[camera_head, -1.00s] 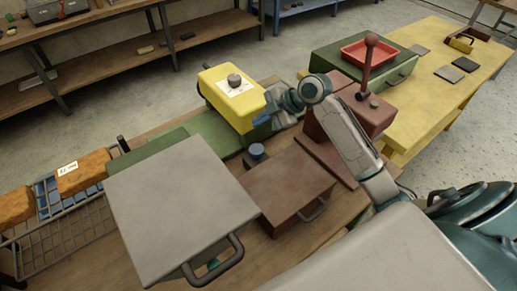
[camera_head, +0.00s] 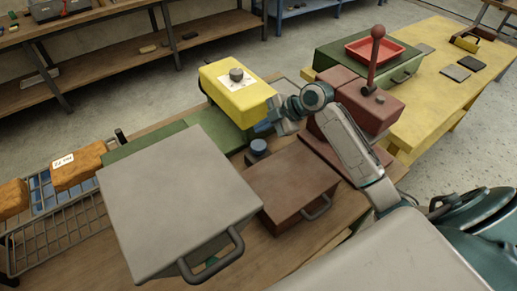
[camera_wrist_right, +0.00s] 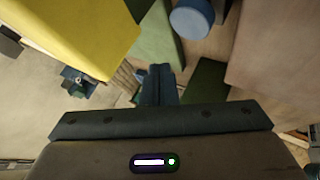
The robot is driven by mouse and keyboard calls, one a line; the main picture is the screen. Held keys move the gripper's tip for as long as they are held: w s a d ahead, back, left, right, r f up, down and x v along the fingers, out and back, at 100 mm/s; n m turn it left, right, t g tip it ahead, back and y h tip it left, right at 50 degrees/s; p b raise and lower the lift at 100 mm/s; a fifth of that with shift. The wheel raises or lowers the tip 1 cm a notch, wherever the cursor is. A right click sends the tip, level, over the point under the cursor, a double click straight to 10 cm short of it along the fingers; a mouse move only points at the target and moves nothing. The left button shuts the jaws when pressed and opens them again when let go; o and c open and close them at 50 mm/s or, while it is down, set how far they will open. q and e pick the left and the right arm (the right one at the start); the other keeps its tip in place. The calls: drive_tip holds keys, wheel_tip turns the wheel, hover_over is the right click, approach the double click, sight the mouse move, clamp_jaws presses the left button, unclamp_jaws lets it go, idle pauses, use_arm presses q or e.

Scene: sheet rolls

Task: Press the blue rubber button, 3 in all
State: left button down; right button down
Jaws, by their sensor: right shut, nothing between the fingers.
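The blue rubber button (camera_head: 258,146) is a short round cap on a dark base, between the green machine bed and the brown box. In the right wrist view the blue button (camera_wrist_right: 191,19) shows at the top, right of the fingers. My right gripper (camera_head: 262,129) is shut and empty, just behind the button in the head view, beside the yellow block. Its fingers also show shut in the wrist view (camera_wrist_right: 160,82). They look apart from the button; their height above it is hard to tell. My left gripper is not in view.
The yellow block (camera_head: 238,98) with a knob stands close to the gripper. A brown box (camera_head: 298,180) and a large grey box (camera_head: 175,200), both with handles, stand in front. A red-brown lever machine (camera_head: 355,105) is at right.

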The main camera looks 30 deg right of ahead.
sight(257, 144)
drive_tip(key=shift+f+b, duration=1.05)
drive_tip(key=shift+f, duration=1)
drive_tip(key=shift+f, duration=0.1)
drive_tip(key=shift+f+b, duration=0.3)
drive_tip(key=shift+f+b, duration=0.7)
drive_tip(key=shift+f, duration=0.3)
idle(1.1)
drive_tip(key=shift+r, duration=0.1)
drive_tip(key=shift+r+p, duration=1)
drive_tip(key=shift+r, duration=0.3)
drive_tip(key=shift+r+p, duration=1.75)
drive_tip(key=shift+r, duration=0.8)
